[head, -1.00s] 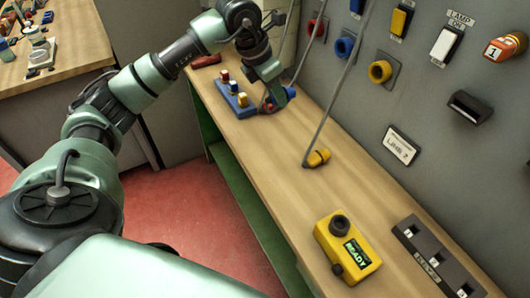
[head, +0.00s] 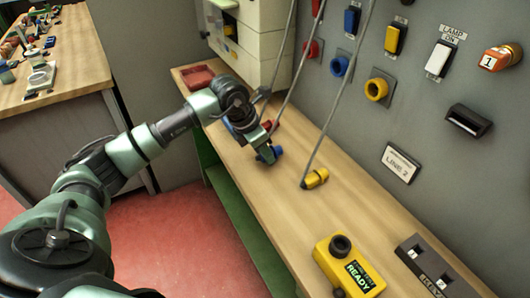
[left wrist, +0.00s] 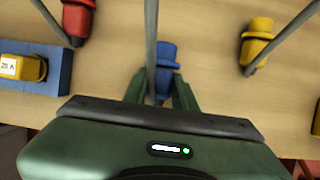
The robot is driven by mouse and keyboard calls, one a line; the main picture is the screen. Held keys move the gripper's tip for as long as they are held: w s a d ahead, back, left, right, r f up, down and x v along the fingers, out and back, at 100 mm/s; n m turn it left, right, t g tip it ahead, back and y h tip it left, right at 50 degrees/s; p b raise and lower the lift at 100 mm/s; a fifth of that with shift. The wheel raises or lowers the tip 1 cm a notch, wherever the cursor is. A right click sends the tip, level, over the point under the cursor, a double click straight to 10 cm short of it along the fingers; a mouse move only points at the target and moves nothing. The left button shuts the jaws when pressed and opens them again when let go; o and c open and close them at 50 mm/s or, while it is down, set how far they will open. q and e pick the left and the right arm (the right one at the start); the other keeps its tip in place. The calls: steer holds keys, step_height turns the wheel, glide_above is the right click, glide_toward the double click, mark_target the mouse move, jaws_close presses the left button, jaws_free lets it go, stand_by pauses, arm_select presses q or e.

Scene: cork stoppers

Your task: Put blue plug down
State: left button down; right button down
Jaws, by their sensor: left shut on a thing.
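The blue plug (head: 277,152) is in my left gripper (head: 268,157), low at the bench's left edge side. In the left wrist view the blue plug (left wrist: 164,52) lies between my two green fingers, with its grey cable running across it. Whether it touches the bench top (head: 235,130) I cannot tell. A red plug (head: 268,125) is just beyond the gripper, and a yellow plug (head: 316,178) lies on the bench to its right. My right gripper is not in view.
The blue block (left wrist: 30,87) with a yellow fuse (left wrist: 24,67) is left of the gripper in the wrist view. Red, blue and yellow sockets (head: 376,89) are on the grey wall. A yellow READY box (head: 347,265) stands nearer. Bench between it and the yellow plug is clear.

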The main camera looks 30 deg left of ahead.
arm_select(q)
steer(key=shift+f, duration=0.35)
steer(key=shift+f, duration=0.1)
steer(key=shift+f, duration=0.1)
steer(key=c, duration=1.1)
jaws_free()
steer(key=shift+r, duration=0.4)
steer(key=b+v, duration=0.1)
steer(key=v, duration=1)
steer(key=shift+s+a+r, duration=0.15)
steer(key=shift+s+r, duration=0.05)
steer(key=shift+r, duration=0.1)
